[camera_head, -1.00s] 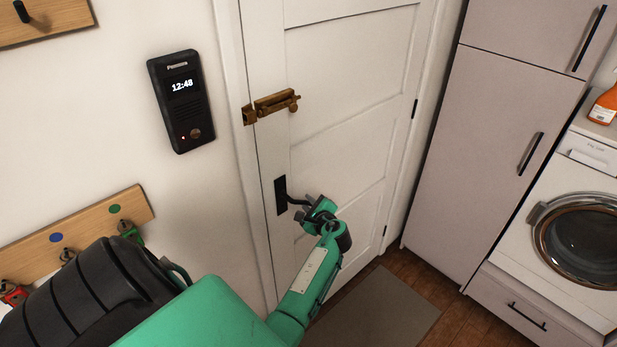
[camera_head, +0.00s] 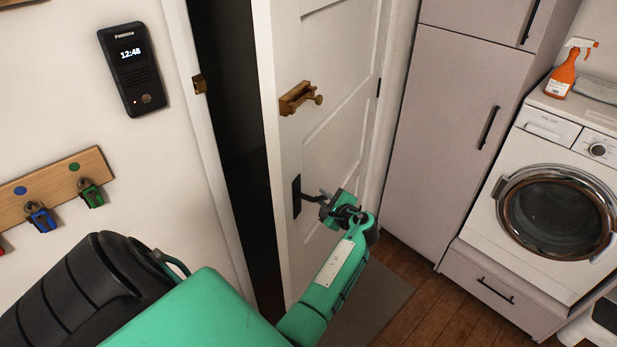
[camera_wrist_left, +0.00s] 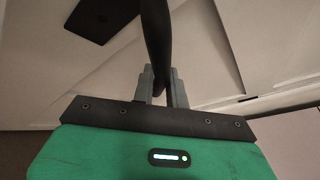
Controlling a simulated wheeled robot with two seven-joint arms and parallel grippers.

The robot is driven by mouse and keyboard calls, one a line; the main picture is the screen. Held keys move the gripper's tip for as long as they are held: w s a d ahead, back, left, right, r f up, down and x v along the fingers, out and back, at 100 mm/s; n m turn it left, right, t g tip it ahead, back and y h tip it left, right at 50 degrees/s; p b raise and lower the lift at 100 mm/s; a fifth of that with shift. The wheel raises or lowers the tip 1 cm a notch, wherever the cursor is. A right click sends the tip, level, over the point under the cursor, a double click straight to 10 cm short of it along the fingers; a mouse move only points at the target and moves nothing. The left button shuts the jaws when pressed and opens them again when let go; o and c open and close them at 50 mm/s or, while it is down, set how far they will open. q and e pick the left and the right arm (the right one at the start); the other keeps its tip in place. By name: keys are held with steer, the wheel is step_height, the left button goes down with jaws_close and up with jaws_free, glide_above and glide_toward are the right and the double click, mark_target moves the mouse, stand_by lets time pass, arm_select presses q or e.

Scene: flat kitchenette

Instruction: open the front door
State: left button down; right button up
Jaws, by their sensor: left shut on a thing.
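The white front door (camera_head: 330,100) stands partly open, with a dark gap between its edge and the frame on the left. Its black lever handle (camera_head: 308,196) sits on a dark plate (camera_head: 296,196). My left gripper (camera_head: 326,200) is shut on the handle's lever. In the left wrist view the dark lever (camera_wrist_left: 156,45) runs between the two grey fingers (camera_wrist_left: 161,88). A brass latch (camera_head: 298,97) is on the door above the handle, apart from its brass keeper (camera_head: 200,84) on the frame. My right gripper is not in view.
A tall grey cabinet (camera_head: 440,120) and a washing machine (camera_head: 545,205) stand at the right. A grey mat (camera_head: 375,300) lies on the wooden floor below the door. A key rack (camera_head: 55,187) and a black intercom (camera_head: 134,70) are on the left wall.

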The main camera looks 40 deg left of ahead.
arm_select(q)
steer(key=w+d+b, duration=0.1)
steer(key=w+d, duration=0.1)
steer(key=d, duration=0.5)
steer(key=shift+w+d+f+b, duration=0.2)
steer(key=shift+w+d+b, duration=0.1)
steer(key=shift+w+b, duration=0.1)
steer(key=c, duration=1.4)
jaws_free()
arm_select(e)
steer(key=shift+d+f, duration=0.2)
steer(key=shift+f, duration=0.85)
arm_select(q)
steer(key=shift+r, duration=0.1)
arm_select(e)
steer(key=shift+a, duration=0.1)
